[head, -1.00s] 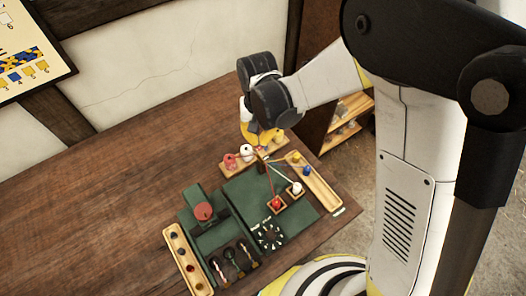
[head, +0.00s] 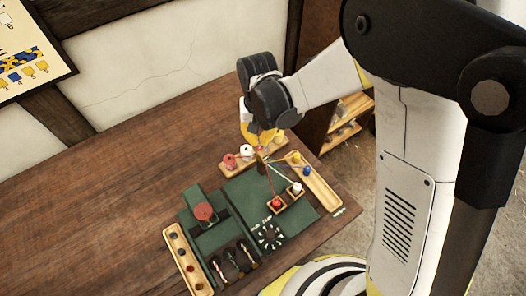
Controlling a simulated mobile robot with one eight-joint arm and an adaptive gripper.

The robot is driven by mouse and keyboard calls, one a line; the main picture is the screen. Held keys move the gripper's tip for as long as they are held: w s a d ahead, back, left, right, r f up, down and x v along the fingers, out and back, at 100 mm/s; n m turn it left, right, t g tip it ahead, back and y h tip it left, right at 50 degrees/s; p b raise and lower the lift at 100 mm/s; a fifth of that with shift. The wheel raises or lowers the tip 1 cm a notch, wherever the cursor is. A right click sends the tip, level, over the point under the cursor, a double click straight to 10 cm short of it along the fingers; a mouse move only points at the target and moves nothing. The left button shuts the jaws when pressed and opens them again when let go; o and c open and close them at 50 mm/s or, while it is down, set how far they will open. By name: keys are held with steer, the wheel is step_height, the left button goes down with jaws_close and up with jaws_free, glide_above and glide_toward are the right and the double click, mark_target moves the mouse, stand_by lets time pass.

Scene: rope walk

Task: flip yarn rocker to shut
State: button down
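My gripper (head: 260,142) points down at the back of the green work board, over the right end of a wooden spool tray and close to a small brown upright piece (head: 262,160). Its fingertips are small and partly hidden by my wrist, so I cannot tell whether they are open or shut. Coloured yarns fan from the upright piece to spools, including a red spool (head: 277,203) and a white spool (head: 296,188) in small wooden holders. I cannot pick out a yarn rocker for certain, nor its position.
The back tray (head: 232,171) holds a red and a white spool. The right tray (head: 323,193) has yellow and blue spools near it. A black dial (head: 270,237), several dark-handled items (head: 231,262) and a left tray (head: 191,271) are nearer. The table's left is clear.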

mark_target(259, 148)
steer(key=shift+f+b, duration=1.7)
steer(key=shift+f, duration=0.25)
steer(key=shift+r, duration=0.1)
steer(key=shift+r+p, duration=2.65)
steer(key=shift+r, duration=1.3)
steer(key=shift+d+r, duration=0.15)
steer(key=shift+d, duration=0.1)
steer(key=s+d+r+t+b, duration=0.3)
steer(key=d+r+b, duration=0.3)
steer(key=d, duration=0.6)
steer(key=s+d+r+m+t+b, duration=0.1)
steer(key=s+d+t+b, duration=0.2)
steer(key=s+d, duration=0.4)
steer(key=d+t, duration=0.1)
steer(key=d, duration=0.2)
steer(key=shift+s+b, duration=0.3)
steer(key=shift+s, duration=0.05)
